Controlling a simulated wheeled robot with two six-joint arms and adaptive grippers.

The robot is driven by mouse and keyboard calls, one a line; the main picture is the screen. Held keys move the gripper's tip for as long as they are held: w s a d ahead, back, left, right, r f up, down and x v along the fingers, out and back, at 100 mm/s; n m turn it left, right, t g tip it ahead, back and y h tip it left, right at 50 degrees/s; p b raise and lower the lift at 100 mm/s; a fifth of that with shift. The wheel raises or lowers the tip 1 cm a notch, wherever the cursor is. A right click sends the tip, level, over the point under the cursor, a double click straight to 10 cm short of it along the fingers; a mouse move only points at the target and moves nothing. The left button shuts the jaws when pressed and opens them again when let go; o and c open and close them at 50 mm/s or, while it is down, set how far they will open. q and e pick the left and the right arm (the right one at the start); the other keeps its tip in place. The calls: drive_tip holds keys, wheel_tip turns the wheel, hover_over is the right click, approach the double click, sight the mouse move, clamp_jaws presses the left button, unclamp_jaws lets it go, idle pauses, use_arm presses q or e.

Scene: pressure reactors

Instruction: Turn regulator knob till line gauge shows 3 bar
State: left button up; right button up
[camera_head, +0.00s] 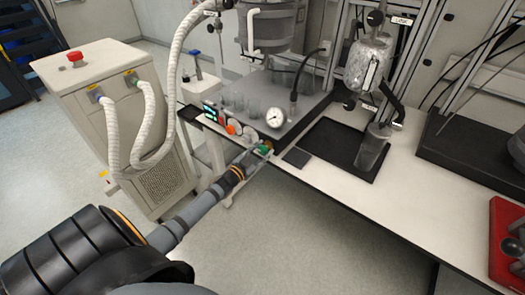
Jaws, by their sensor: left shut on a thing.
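The round white line gauge (275,118) stands at the front of the grey bench unit. Its needle is too small to read. My left gripper (259,150) reaches in from the lower left to the bench's front edge, just below the gauge. It is shut on the regulator knob, a small green part (266,147) at its fingertips. The fingers hide much of the knob, and how far it is turned cannot be told. My right gripper is out of view.
An orange-red knob (231,129) and a lit display (211,112) sit left of the gauge. A reactor vessel (271,28) stands behind. A white cabinet with hoses (110,110) stands left. A black tray (340,146) lies right. The floor in front is clear.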

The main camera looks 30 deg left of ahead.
use_arm(q)
drive_tip(key=m, duration=1.2)
idle(0.5)
drive_tip(key=o, duration=1.2)
